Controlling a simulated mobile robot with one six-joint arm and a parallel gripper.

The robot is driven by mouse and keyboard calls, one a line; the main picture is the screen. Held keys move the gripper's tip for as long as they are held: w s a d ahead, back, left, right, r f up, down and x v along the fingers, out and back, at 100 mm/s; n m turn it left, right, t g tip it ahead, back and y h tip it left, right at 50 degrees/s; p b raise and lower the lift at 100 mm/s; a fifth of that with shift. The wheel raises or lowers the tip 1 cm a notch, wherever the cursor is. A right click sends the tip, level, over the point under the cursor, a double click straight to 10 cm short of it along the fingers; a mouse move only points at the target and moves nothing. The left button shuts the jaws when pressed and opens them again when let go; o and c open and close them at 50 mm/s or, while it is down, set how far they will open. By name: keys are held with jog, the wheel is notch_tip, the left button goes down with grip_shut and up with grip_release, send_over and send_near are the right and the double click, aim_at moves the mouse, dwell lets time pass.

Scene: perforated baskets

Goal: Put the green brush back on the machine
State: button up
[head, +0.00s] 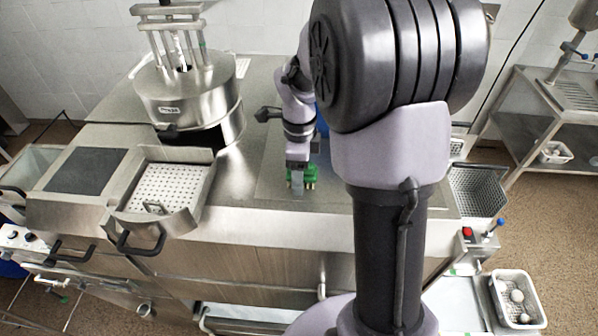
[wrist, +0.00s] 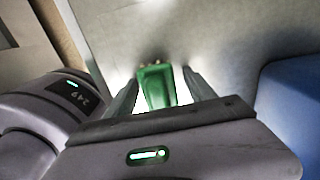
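The green brush (head: 311,173) is at the steel worktop, directly below my gripper (head: 298,180) in the head view. A grey finger covers part of it there, with green showing on both sides. In the wrist view the green brush (wrist: 157,88) lies between the two fingers of my gripper (wrist: 160,76). The fingers are apart, with narrow bright gaps between them and the brush, so the gripper looks open around it. Brassy tips show at the brush's far end. The machine (head: 188,95) is a steel unit with a lidded drum, left of the gripper.
A perforated tray (head: 170,187) sits on the worktop's left part. A blue object (wrist: 290,105) stands close to the right of my gripper. A wire basket (head: 478,190) hangs at the right end. A white basket (head: 517,300) is at lower right. Bare worktop (head: 255,215) lies left of the brush.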

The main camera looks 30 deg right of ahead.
notch_tip(320, 180, up, 12)
jog(key=shift+s+f+p, duration=0.1)
jog(key=shift+f+p, duration=0.05)
jog(key=shift+p, duration=0.25)
jog(key=s+a+r+n+t+y, duration=0.1)
jog(key=s+a+r+n+t, duration=0.15)
jog(key=s+a+n, duration=0.65)
jog(key=s+a+r+n+t+y, duration=0.1)
jog(key=s+a+r+n+t, duration=0.15)
jog(key=s+a+n, duration=0.6)
notch_tip(320, 180, down, 37)
jog(key=d+n+b, duration=0.1)
jog(key=n+b, duration=0.2)
jog(key=b, duration=3.2)
jog(key=shift+d+t, duration=0.4)
jog(key=shift+c, duration=0.4)
